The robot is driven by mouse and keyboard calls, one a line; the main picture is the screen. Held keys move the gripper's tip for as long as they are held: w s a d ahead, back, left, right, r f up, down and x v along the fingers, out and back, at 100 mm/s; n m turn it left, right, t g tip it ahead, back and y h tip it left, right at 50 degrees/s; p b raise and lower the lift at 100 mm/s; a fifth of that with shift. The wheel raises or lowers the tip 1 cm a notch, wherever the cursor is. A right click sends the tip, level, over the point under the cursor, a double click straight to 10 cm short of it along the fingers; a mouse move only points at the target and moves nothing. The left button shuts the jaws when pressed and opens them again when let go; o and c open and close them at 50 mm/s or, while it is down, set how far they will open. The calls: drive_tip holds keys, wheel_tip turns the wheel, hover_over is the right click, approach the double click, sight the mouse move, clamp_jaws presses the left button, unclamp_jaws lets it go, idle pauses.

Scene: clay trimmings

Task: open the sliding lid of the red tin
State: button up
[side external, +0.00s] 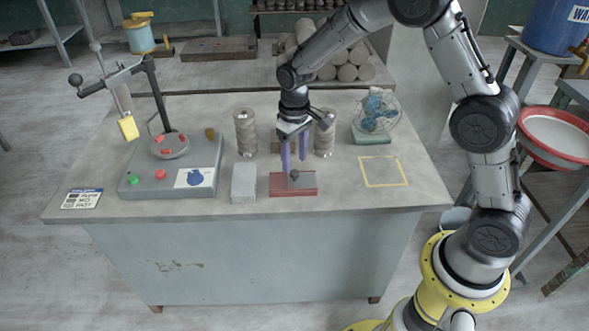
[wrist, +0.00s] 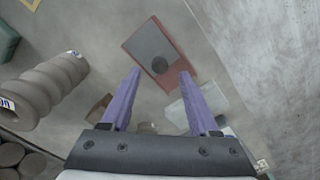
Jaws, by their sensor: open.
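The red tin (side external: 279,188) lies on the table near its front edge.
A pale grey block (side external: 244,184) stands just left of the tin. Ribbed spools (side external: 246,134) (side external: 325,137) stand behind on both sides. A small fan (side external: 377,112) is at the right rear. A yellow outlined square (side external: 383,171) on the right is empty. A grey control stand (side external: 150,184) is at left.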

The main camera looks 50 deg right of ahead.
sight(295, 172)
drive_tip(key=shift+f, duration=2.2)
clamp_jaws()
drive_tip(key=shift+r, duration=0.1)
